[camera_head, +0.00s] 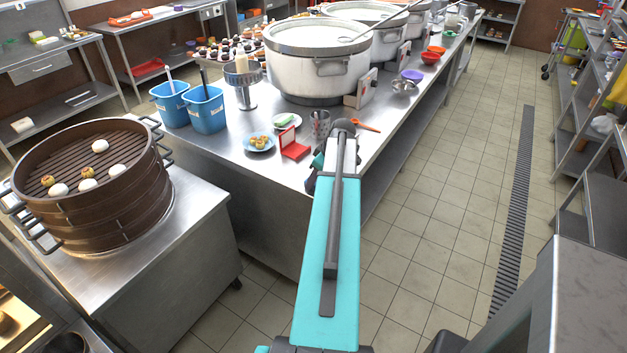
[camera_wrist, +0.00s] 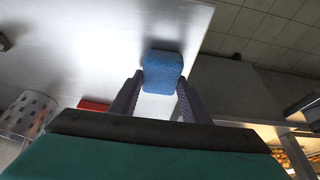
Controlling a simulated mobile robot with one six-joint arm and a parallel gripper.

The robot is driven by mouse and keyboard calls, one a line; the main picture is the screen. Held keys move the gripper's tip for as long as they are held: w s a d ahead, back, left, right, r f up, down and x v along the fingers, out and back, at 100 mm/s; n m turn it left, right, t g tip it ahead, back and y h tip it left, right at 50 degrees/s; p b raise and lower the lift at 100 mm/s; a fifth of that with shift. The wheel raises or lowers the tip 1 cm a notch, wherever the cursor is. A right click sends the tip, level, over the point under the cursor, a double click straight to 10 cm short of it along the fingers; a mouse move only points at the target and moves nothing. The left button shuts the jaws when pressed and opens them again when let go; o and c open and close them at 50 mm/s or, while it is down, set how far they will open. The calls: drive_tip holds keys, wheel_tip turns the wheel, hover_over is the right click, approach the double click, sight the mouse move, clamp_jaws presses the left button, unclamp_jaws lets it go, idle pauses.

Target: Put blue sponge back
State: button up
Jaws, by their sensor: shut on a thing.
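The blue sponge (camera_wrist: 162,72) shows in the wrist view, between the fingertips of my gripper (camera_wrist: 158,88). My gripper is shut on it, over or near the edge of the steel counter (camera_wrist: 90,50). I cannot tell whether the sponge touches the counter. In the head view my arm hides the sponge and most of the gripper. Two blue tubs (camera_head: 206,108) stand on the counter at the left, holding upright items.
A red open box (camera_head: 294,150), a blue plate with food (camera_head: 259,143), a green item on a plate (camera_head: 284,121) and a metal cup (camera_head: 320,124) stand near my arm. Large stockpots (camera_head: 318,72) stand behind. A bamboo steamer (camera_head: 90,190) is at left. The floor at right is clear.

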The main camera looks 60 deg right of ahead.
drive_tip(key=shift+f, duration=0.15)
drive_tip(key=o, duration=1)
drive_tip(key=shift+r, duration=0.25)
drive_tip(key=shift+b+v, duration=1.1)
drive_tip(key=shift+v, duration=4.8)
